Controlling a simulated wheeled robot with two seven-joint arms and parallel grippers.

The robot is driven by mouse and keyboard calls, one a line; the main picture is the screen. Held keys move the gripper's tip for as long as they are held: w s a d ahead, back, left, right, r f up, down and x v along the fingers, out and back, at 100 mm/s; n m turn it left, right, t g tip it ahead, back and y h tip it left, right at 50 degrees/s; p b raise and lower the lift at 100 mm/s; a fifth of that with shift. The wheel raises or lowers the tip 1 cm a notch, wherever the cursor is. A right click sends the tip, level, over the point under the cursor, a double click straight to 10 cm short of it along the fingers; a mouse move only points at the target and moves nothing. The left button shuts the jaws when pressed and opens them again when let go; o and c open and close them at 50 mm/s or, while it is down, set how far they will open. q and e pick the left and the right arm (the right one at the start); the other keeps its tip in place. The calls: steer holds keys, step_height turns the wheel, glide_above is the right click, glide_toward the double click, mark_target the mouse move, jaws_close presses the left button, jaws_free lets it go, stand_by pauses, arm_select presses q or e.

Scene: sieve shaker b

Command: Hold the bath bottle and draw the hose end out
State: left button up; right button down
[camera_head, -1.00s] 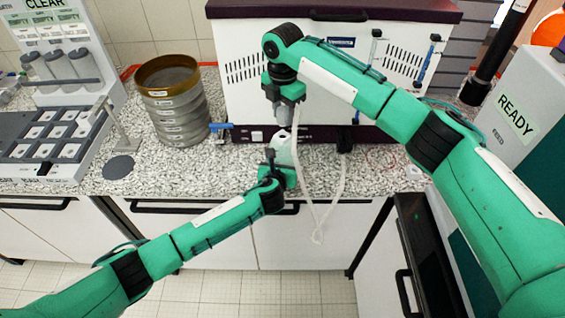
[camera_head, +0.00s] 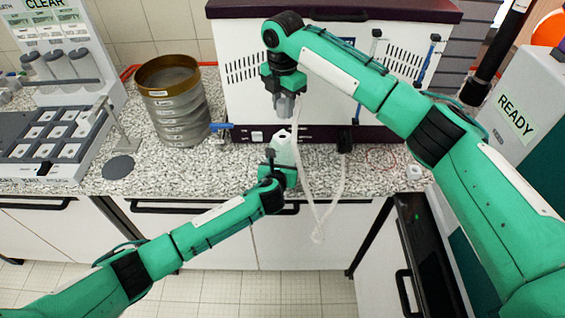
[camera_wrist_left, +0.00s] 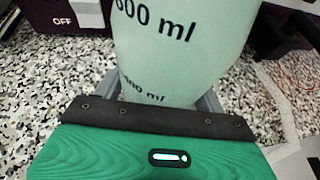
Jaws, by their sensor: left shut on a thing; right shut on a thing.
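The pale bath bottle (camera_head: 283,150) stands upright near the front edge of the speckled counter. It fills much of the left wrist view (camera_wrist_left: 178,55), with volume marks on its side. My left gripper (camera_head: 279,172) is shut on the bottle's lower body. My right gripper (camera_head: 285,108) is above the bottle, pointing down, shut on the upper part of the clear hose (camera_head: 297,118). The hose hangs down from it to the right of the bottle, loops below the counter edge (camera_head: 318,236), and rises again toward the back. The hose end itself is hidden by the fingers.
The white machine (camera_head: 250,105) stands right behind the bottle. The grey READY cabinet (camera_head: 530,90) is at the right.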

mark_target(283, 100)
steer(key=shift+r, duration=1.8)
arm_select(q)
steer(key=o, duration=1.5)
steer(key=shift+c, duration=0.2)
steer(key=v, duration=1.2)
steer(key=shift+r, duration=0.1)
